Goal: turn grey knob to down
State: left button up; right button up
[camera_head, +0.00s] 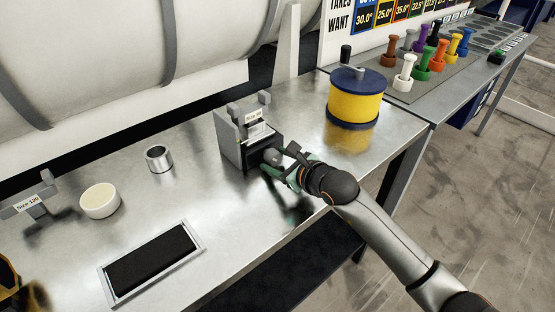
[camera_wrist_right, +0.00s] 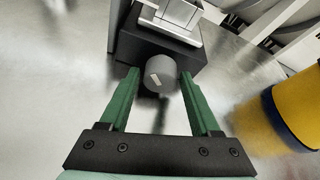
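The grey knob (camera_wrist_right: 161,74) is on the front of a small dark-based device (camera_head: 245,135) standing on the metal bench. It also shows in the head view (camera_head: 271,157), small and partly crowded by my gripper. A short white mark on its face sits slanted in the wrist view. My right gripper (camera_wrist_right: 160,88) has its green fingers either side of the knob, with a small gap visible on each side. It is open and its fingertips reach about level with the knob. In the head view my right gripper (camera_head: 281,160) comes in from the right.
A yellow drum with a dark blue lid (camera_head: 355,98) stands right of the device. A metal ring (camera_head: 159,158), a cream cup (camera_head: 100,200) and a framed black pad (camera_head: 152,262) are to the left. Several coloured spools stand on the far bench.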

jog(key=shift+o, duration=0.9)
jog(key=shift+d, duration=0.1)
jog(key=v, duration=1.2)
jog(key=shift+s+r+b, duration=0.15)
jog(key=shift+s+b, duration=0.05)
jog(key=shift+b, duration=0.1)
